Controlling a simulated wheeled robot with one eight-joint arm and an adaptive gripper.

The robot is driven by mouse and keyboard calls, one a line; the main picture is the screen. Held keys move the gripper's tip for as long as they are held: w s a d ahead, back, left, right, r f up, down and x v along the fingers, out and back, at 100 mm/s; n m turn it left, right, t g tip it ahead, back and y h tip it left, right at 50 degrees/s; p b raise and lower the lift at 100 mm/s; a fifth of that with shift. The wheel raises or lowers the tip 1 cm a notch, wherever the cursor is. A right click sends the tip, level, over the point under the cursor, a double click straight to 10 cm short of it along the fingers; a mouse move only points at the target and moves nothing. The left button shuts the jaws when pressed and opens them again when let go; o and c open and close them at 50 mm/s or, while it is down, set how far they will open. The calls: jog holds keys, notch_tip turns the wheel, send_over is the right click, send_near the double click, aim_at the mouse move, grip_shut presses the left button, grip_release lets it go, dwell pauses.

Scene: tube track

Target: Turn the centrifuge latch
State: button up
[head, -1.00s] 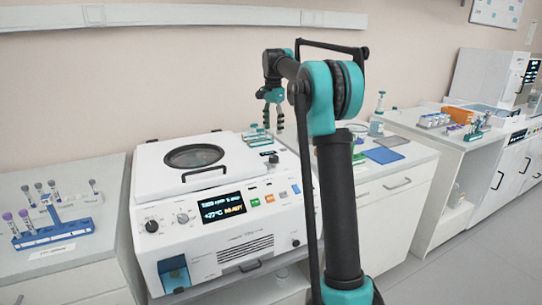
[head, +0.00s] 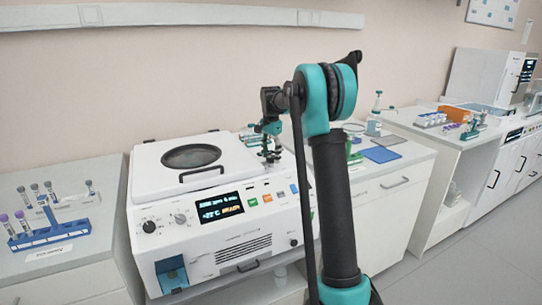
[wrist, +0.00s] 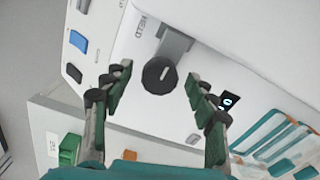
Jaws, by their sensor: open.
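The centrifuge (head: 150,170) is a white box with a closed lid, a round dark window and a lit front panel. Its latch (wrist: 160,74) is a dark round knob with a short light mark, on a grey bracket at the lid's edge in the wrist view. My gripper (wrist: 157,88) is open, one green-padded finger on each side of the knob, with visible gaps. In the head view my gripper (head: 269,150) points down at the centrifuge's right side and covers most of the latch.
A blue tube rack (head: 48,234) with several tubes stands on the left bench. A teal-edged rack (wrist: 275,140) lies close to the right finger in the wrist view. A blue pad (head: 381,155) and a bottle (head: 375,125) are on the right bench.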

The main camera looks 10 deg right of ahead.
jog(key=c, duration=1.2)
jog(key=shift+o, duration=0.2)
jog(key=n, duration=1.3)
jog(key=shift+n, duration=0.4)
jog(key=shift+d+n, duration=0.1)
jog(key=shift+n, duration=1.9)
